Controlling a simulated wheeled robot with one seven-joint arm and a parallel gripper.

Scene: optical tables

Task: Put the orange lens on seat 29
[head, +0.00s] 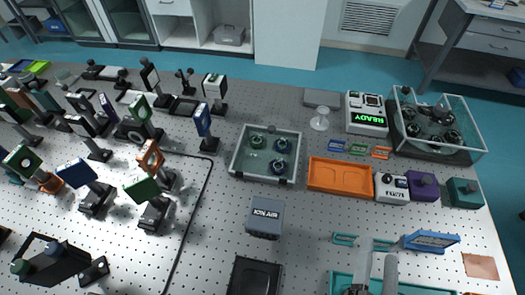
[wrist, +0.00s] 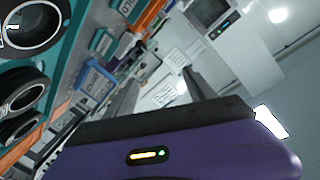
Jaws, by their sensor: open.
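An orange square-framed optic (head: 150,157) stands upright on a dark post mount among the optics at the left of the head view. I cannot tell for sure that it is the orange lens. No seat number is readable, so I cannot pick out seat 29. My gripper (wrist: 163,75) shows in the wrist view with a purple body and two dark fingers spread apart. Nothing is between the fingers. Several dark ring-shaped parts (wrist: 32,25) lie close to the camera at the left of the wrist view.
A grey tray (head: 233,165) holds round dark parts. An orange tray (head: 340,176) is beside it. A glass-walled tank (head: 465,125) stands at the back right. An ION AIR box (head: 265,218) and a blue-framed stand (head: 430,241) are nearer. Post-mounted optics crowd the left.

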